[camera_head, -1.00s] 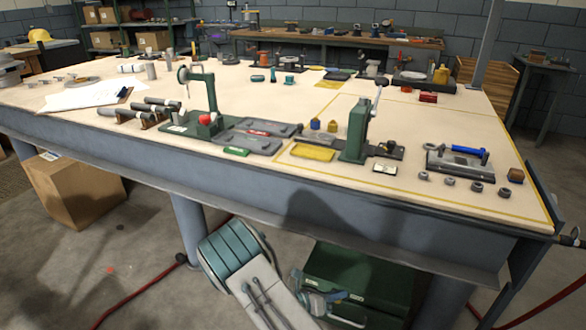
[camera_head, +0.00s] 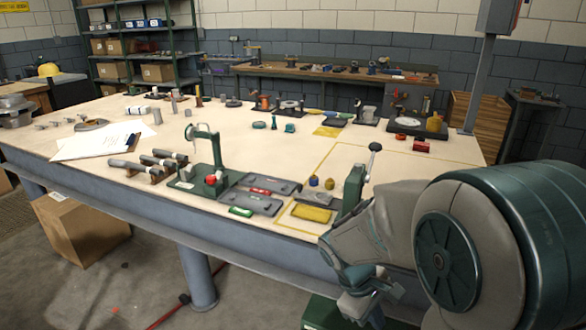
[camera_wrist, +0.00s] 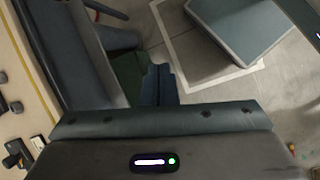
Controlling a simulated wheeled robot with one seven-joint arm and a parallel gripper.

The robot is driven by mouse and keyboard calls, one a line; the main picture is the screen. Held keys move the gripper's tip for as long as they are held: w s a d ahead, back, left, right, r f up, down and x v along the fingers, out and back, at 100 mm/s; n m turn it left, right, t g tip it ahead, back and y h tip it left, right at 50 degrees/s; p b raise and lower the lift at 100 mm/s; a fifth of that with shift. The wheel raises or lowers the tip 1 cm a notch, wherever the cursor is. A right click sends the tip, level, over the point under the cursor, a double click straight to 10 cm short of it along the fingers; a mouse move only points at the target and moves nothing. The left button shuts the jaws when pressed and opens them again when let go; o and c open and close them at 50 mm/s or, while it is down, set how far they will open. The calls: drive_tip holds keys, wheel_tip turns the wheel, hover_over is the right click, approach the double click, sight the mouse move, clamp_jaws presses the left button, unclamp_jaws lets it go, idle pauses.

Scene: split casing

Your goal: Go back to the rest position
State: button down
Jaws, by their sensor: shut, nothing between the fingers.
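My gripper (camera_head: 362,312) hangs at the end of my bent arm in the lower right of the head view. It is in front of the workbench's near edge and below the level of its top, apart from it. In the wrist view my gripper's fingers (camera_wrist: 158,84) are together, with nothing between them. My arm hides the right front part of the workbench (camera_head: 120,222) in the head view.
On the bench are a green stand with a red knob (camera_head: 211,180), grey casing trays (camera_head: 262,184), a yellow tray (camera_head: 311,214) and a green lever press (camera_head: 354,188). A cardboard box (camera_head: 80,228) stands on the floor at left. A grey-topped box (camera_wrist: 240,28) shows in the wrist view.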

drive_tip(key=s+a+r+m+t+y+p, duration=0.1)
drive_tip(key=s+r+m+t+y+p, duration=0.1)
drive_tip(key=r, duration=0.6)
drive_tip(key=s+a+r+m+t+y+p, duration=0.1)
drive_tip(key=s+r+m+t+y+p, duration=0.1)
drive_tip(key=s+r+m+p, duration=0.3)
wheel_tip(320, 180, up, 4)
drive_tip(key=shift+s+r+m+y, duration=0.15)
drive_tip(key=shift+s+m+y, duration=0.35)
drive_tip(key=shift+m, duration=0.6)
drive_tip(key=shift+s, duration=0.15)
